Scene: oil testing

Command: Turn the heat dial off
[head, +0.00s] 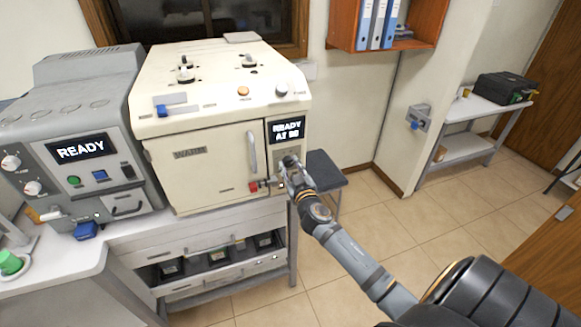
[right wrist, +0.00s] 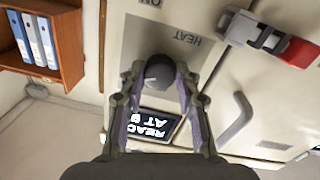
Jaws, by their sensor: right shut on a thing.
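The heat dial (right wrist: 160,70) is a round dark knob on the cream machine (head: 205,160), just beside the printed word HEAT. My right gripper (right wrist: 160,76) is shut on the dial, with one finger on each side of it. In the head view my right gripper (head: 287,165) reaches the machine's front below its small display (head: 287,130) and mostly hides the dial. My left gripper is not in view.
A red-tipped lever (head: 254,187) sits left of my right gripper, and a door handle (head: 252,152) is above it. A grey machine (head: 80,150) reading READY stands at left. A dark stool (head: 325,170) is behind my right arm. Open floor lies to the right.

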